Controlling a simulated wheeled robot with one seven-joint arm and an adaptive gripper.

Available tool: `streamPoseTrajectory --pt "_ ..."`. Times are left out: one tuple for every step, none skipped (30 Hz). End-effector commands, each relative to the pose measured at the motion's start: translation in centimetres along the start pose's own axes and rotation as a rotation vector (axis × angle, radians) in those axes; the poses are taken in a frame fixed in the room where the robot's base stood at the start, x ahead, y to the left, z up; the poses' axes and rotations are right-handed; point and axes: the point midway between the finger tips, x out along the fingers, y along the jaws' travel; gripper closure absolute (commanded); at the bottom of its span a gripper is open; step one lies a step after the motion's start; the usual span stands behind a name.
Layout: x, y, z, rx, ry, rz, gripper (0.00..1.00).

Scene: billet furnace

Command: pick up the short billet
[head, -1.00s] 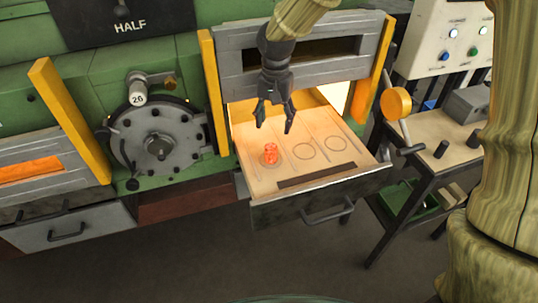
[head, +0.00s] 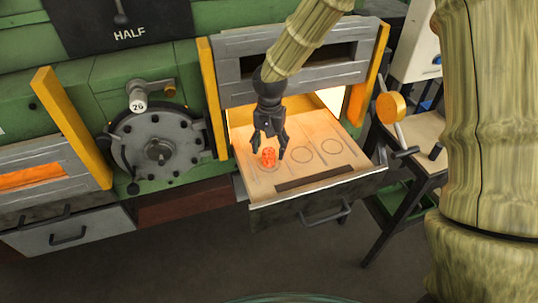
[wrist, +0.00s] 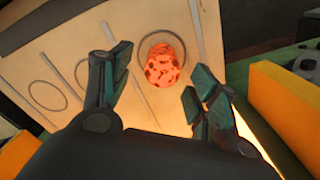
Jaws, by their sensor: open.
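The short billet (head: 268,157) glows orange-red with dark flecks. It stands in the left ring of the pulled-out furnace drawer (head: 318,170). In the wrist view the billet (wrist: 163,66) lies ahead of the fingertips, between their lines and nearer the right finger. My gripper (head: 268,155) is open and reaches down over the billet in the head view. In the wrist view the open fingers of my gripper (wrist: 155,75) show no contact with it. Whether the fingertips are level with the billet is hard to tell.
Two empty rings (head: 302,151) mark the drawer to the right of the billet, with thin dividing strips between. A dark slot (head: 313,178) runs near the drawer front. Yellow posts (head: 212,100) flank the opening. A side table (head: 415,140) stands at right.

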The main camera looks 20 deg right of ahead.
Motion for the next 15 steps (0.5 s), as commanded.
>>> streamPoseTrajectory --pt "0.3 -0.1 0.2 0.000 -0.002 0.002 0.40" --pt "0.6 -0.1 0.2 0.000 -0.003 0.002 0.40" --pt "1.1 -0.1 0.2 0.000 -0.002 0.001 0.40" --pt "1.3 -0.1 0.2 0.000 -0.001 0.001 0.40" --pt "1.6 -0.1 0.2 0.000 -0.001 0.001 0.40" --pt "1.9 -0.1 0.2 0.000 0.000 0.001 0.40" --pt "2.2 -0.1 0.2 0.000 0.000 0.001 0.40" --pt "2.3 -0.1 0.1 0.000 0.000 0.001 0.40" --pt "2.5 -0.1 0.1 0.000 0.001 0.000 0.40" --pt "2.6 -0.1 0.1 0.000 0.001 0.000 0.40" --pt "2.7 -0.1 0.1 0.000 0.001 0.000 0.40" --pt "2.8 -0.1 0.1 0.000 0.002 -0.001 0.40" --pt "2.8 -0.1 0.1 0.000 0.002 -0.001 0.40" --pt "2.8 -0.1 0.1 0.000 0.002 -0.001 0.40" --pt "2.8 -0.1 0.1 0.000 0.002 -0.001 0.40"
